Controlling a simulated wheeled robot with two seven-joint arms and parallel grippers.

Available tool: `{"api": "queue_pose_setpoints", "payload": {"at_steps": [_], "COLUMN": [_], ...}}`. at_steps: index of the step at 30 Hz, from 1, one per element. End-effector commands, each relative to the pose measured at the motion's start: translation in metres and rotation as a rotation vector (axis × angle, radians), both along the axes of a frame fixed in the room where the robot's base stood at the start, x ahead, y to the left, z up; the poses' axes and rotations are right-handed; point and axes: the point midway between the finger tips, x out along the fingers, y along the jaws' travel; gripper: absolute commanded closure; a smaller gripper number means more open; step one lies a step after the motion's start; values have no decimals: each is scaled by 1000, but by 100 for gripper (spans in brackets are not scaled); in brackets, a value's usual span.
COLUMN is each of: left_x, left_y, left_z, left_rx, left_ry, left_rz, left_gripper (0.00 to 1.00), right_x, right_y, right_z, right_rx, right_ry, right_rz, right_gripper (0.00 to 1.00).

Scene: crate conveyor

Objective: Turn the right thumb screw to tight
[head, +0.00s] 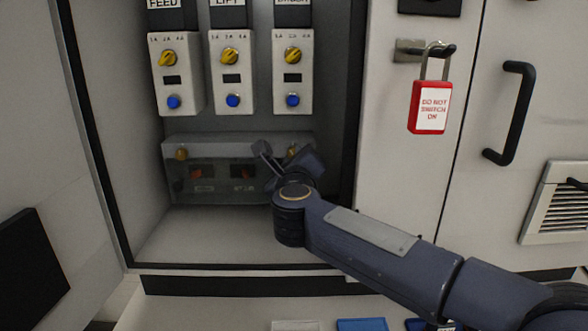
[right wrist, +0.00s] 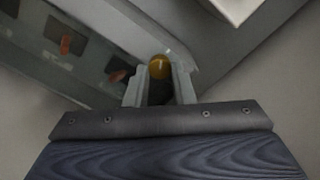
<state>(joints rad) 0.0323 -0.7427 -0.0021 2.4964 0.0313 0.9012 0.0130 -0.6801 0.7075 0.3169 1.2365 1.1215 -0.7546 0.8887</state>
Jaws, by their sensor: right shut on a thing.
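The right thumb screw (head: 293,151) is a small brass-coloured knob at the upper right of a clear cover (head: 220,143) low in the open cabinet. My right gripper (head: 279,150) reaches it from the front and partly hides it. In the right wrist view the round brass head of the screw (right wrist: 159,67) sits between the two fingertips (right wrist: 158,80), and the gripper is shut on it. The left thumb screw (head: 181,153) is at the cover's other end. I cannot tell how tight the right screw is. My left gripper is not in view.
Above the cover are three modules with yellow knobs (head: 293,55) and blue buttons (head: 293,100). A red padlock (head: 429,106) hangs on the panel to the right, near a black handle (head: 511,113). The cabinet floor (head: 220,235) is clear.

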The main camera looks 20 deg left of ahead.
Motion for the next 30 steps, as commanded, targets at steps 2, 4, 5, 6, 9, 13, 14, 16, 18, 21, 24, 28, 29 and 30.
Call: {"api": "queue_pose_setpoints", "payload": {"at_steps": [2,4,5,6,9,13,14,16,18,21,24,28,29,30], "left_x": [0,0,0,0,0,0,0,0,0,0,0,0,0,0], "left_y": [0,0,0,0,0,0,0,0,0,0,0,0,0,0], "left_z": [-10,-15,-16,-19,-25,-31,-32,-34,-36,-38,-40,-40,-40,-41], "left_rx": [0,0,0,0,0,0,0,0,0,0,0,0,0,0], "left_ry": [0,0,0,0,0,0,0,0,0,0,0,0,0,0], "left_rz": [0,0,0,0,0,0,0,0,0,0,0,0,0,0], "left_gripper": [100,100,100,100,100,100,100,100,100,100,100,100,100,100], "right_x": [0,0,0,0,0,0,0,0,0,0,0,0,0,0], "right_y": [0,0,0,0,0,1,1,1,1,1,1,1,1,1], "right_z": [-5,-5,-5,-5,-5,-5,-5,-4,-4,-3,-3,-3,-3,-3], "right_rx": [69,130,157,190,266,353,369,407,438,470,493,509,510,512], "right_ry": [21,39,47,56,78,104,109,119,128,138,145,149,150,150], "right_rz": [-1,-1,-1,-1,-1,-1,-1,-1,-1,-1,-1,-1,-1,-1], "right_gripper": [100,100,100,100,100,100,100,100,100,100,100,100,100,100]}}
